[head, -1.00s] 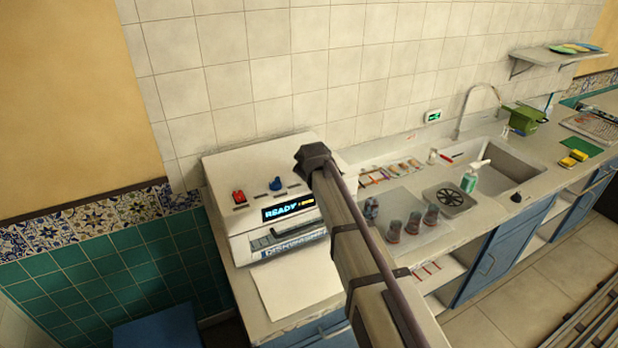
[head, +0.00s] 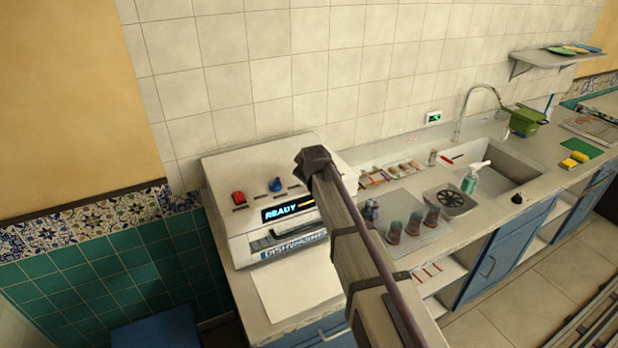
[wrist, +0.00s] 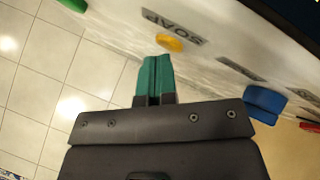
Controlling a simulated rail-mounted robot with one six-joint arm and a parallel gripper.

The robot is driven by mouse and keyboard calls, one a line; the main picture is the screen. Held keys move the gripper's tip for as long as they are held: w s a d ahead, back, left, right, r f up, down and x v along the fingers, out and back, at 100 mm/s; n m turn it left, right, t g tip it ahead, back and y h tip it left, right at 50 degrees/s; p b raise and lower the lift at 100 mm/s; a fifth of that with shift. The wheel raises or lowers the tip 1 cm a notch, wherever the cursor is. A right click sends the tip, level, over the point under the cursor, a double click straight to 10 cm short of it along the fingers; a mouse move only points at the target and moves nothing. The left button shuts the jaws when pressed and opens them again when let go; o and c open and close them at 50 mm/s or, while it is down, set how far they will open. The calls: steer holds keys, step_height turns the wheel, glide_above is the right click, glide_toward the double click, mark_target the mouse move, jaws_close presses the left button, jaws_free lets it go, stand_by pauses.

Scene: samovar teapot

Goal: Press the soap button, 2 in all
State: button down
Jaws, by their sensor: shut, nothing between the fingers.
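The soap button is a round yellow button (wrist: 169,42) in the wrist view, beside a dark SOAP label (wrist: 174,27) on the pale dishwasher face. My gripper (wrist: 155,60) shows teal fingers, closed together and empty, with their tips just short of the yellow button in the picture. I cannot tell whether they touch it. In the head view the dishwasher machine (head: 225,170) stands against the tiled wall with a lit READY display (head: 288,209). My arm crosses in front of its right side, and the soap button and gripper fingers are hidden there.
A blue control (wrist: 264,103) and a green one (wrist: 73,4) flank the soap button. The machine also has a red control (head: 239,198). A white sheet (head: 295,290) lies in front.

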stand_by(0.3)
steer(key=shift+r+p, duration=0.85)
steer(key=shift+p, duration=0.05)
step_height(320, 180, up, 5)
steer(key=p, duration=0.5)
stand_by(0.3)
steer(key=shift+s+f+m, duration=0.25)
steer(key=shift+f+m, duration=0.05)
steer(key=s+d+f+m+g+b, duration=0.3)
steer(key=s+d+f, duration=0.1)
steer(key=s, duration=0.8)
steer(key=s+d+f+m+g+b, duration=0.3)
steer(key=s+d+f, duration=0.1)
steer(key=s, duration=0.8)
steer(key=s+d+f+m+g+b, duration=0.3)
steer(key=s+d+f, duration=0.1)
steer(key=s, duration=0.8)
steer(key=shift+d+f+h, duration=0.2)
steer(key=shift+f+h, duration=0.1)
steer(key=shift+f, duration=0.6)
